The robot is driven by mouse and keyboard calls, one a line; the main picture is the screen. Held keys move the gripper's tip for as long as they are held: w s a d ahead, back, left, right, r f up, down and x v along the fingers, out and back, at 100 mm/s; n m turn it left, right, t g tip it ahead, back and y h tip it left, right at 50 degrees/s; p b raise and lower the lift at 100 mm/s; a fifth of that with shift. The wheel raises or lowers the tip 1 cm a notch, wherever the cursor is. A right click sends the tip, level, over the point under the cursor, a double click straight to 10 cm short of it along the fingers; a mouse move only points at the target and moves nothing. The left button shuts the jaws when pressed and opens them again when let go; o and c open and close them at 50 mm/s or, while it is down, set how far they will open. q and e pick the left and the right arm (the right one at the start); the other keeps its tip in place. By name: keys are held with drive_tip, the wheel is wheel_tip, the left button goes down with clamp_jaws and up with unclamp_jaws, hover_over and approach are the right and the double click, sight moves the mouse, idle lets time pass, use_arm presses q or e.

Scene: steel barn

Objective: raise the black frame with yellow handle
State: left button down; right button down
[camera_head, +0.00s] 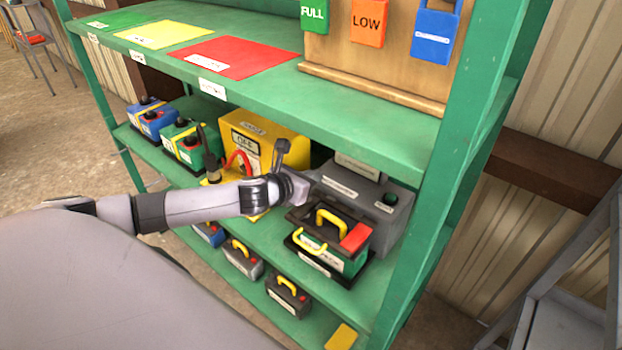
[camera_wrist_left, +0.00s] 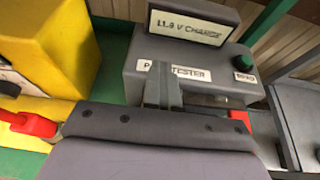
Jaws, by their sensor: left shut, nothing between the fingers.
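The black frame (camera_head: 298,214) with its yellow handle (camera_head: 331,217) sits on the middle shelf in the head view, over a green block with a red patch on its right. A second yellow handle shows at its front. My left gripper (camera_head: 304,184) is shut and empty, just behind and above the frame's left end, in front of the grey tester. In the left wrist view my shut fingers (camera_wrist_left: 163,84) stand before the tester, and the frame is mostly hidden behind the gripper body. My right gripper is not in view.
The grey tester (camera_head: 372,188) stands behind the frame. A yellow box (camera_head: 262,130) with a red cable is to the left. The upper green shelf (camera_head: 270,92) hangs overhead, and a green post (camera_head: 448,170) stands at right. Small black-topped boxes (camera_head: 288,297) sit on the lower shelf.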

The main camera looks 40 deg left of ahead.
use_arm(q)
drive_tip(key=shift+w+r, duration=0.2)
drive_tip(key=shift+w, duration=0.4)
drive_tip(key=shift+w+d+r, duration=0.1)
drive_tip(key=shift+w, duration=0.65)
drive_tip(key=c, duration=1.4)
unclamp_jaws()
drive_tip(key=shift+o, duration=0.2)
drive_tip(key=shift+s, duration=0.15)
drive_tip(key=v, duration=0.7)
drive_tip(key=shift+b, duration=0.3)
